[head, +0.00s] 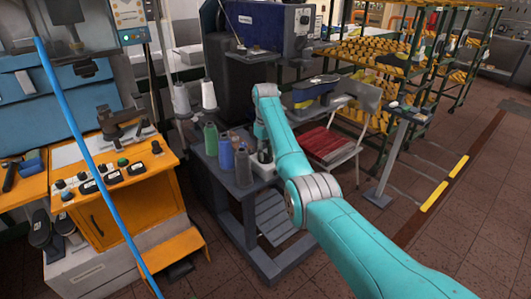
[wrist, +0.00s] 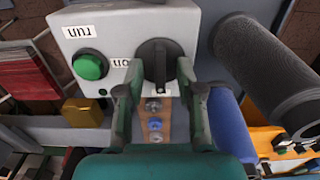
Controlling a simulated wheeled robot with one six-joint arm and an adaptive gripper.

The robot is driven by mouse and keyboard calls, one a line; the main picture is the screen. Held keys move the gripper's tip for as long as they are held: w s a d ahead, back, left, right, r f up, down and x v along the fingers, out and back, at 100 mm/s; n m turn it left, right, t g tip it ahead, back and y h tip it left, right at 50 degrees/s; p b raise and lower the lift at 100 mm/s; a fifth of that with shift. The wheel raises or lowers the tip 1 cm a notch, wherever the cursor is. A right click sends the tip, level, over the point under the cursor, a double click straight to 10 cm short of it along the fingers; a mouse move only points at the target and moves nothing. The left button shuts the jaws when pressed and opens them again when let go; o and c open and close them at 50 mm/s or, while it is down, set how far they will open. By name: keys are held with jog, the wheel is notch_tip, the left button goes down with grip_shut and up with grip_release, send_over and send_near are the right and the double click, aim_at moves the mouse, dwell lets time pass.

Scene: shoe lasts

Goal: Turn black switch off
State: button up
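The black switch (wrist: 158,62) is a round rotary knob with a raised grip bar, on the face of a light grey control box (wrist: 190,22). Its bar stands roughly upright in the wrist view. A small "on" label, upside down, sits to its left. My gripper (wrist: 160,70) is open, with one dark green finger on each side of the knob. I cannot tell whether the fingertips touch it. In the head view my turquoise arm reaches the machine's stand, and my gripper there is mostly hidden behind the arm.
A green button (wrist: 90,65) with a "run" label is left of the switch. A dark thread cone (wrist: 265,60) and a blue one (wrist: 228,120) stand close on the right.

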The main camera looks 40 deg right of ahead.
aim_at(266, 154)
notch_tip(266, 154, up, 8)
jog(key=shift+f, duration=0.25)
dwell(0.4)
dwell(0.3)
